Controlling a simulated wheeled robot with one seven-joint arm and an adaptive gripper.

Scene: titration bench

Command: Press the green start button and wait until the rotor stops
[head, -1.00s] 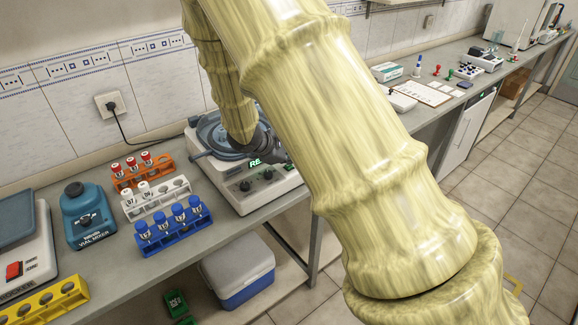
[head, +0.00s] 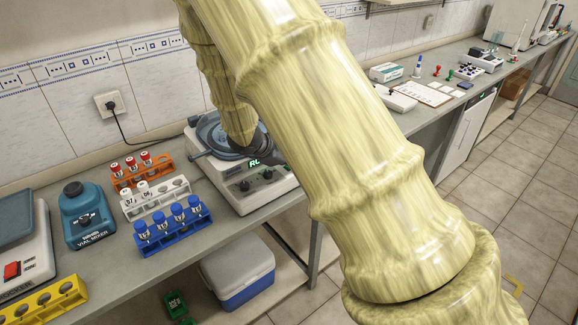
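The centrifuge (head: 228,190) is a white box with a blue-grey round bowl on top, on the bench left of my arm. Its front panel shows a lit green display (head: 254,163) and dark knobs. My gripper (head: 268,150) is dark and sits over the right side of the centrifuge, close to its front panel. My arm hides part of it, so I cannot tell whether its fingers are open or shut. The green start button is not visible; my gripper or arm may cover it. The rotor inside the bowl is too hidden to judge its motion.
An orange rack (head: 127,183) with red-capped tubes, a white rack (head: 157,205) and a blue rack (head: 172,241) stand left of the centrifuge. A blue vial mixer (head: 86,228) is further left. A cool box (head: 238,276) is below the bench. My arm crosses the view's middle.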

